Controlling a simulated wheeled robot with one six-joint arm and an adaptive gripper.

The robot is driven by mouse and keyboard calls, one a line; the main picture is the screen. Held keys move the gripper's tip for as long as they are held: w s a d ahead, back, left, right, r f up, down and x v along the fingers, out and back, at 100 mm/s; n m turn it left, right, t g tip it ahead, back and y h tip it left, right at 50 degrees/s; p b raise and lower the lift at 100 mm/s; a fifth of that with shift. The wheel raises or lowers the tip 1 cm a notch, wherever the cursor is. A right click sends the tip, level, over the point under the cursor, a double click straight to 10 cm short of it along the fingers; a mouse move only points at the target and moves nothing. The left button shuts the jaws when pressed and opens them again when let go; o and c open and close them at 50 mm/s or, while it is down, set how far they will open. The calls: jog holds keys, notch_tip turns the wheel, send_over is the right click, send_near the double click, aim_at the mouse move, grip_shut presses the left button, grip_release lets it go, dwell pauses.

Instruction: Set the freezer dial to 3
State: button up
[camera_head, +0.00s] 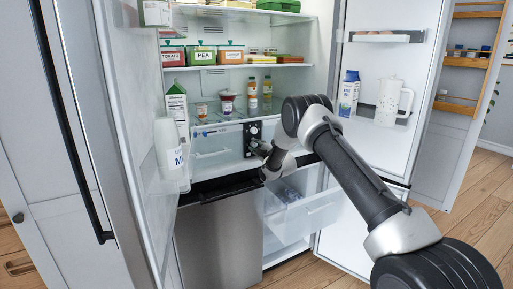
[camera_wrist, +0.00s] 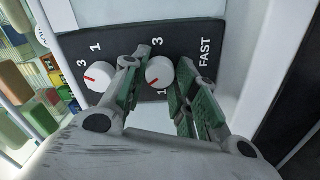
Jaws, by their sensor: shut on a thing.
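A dark control panel (camera_head: 252,133) is on the back wall inside the open fridge, at its lower shelf level. In the wrist view, the panel (camera_wrist: 205,35) carries two white dials with red marks. The left dial (camera_wrist: 98,77) has 3 and 1 beside it and stands free. The right dial (camera_wrist: 160,71), with 1, 3 and FAST around it, sits between my gripper's (camera_wrist: 157,80) green-padded fingers, which are shut on it. Its red mark is on the lower-left part of its face, partly close to the finger. My gripper also shows in the head view (camera_head: 262,148), reaching the panel.
The fridge door (camera_head: 125,110) stands open at left, with a white bottle (camera_head: 168,145) in its rack. The right door (camera_head: 375,60) holds a carton and a white pitcher (camera_head: 390,103). Shelves above hold jars and boxes. An open clear drawer (camera_head: 310,212) lies below my arm.

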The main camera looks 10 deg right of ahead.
jog(key=m, duration=0.7)
jog(key=shift+f, duration=0.1)
jog(key=m, duration=0.7)
jog(key=shift+f+m, duration=0.1)
jog(key=shift+m, duration=0.2)
jog(key=m, duration=0.5)
jog(key=shift+m, duration=0.3)
jog(key=m, duration=0.4)
jog(key=shift+s+m, duration=0.1)
jog(key=shift+m, duration=0.2)
jog(key=shift+f, duration=0.1)
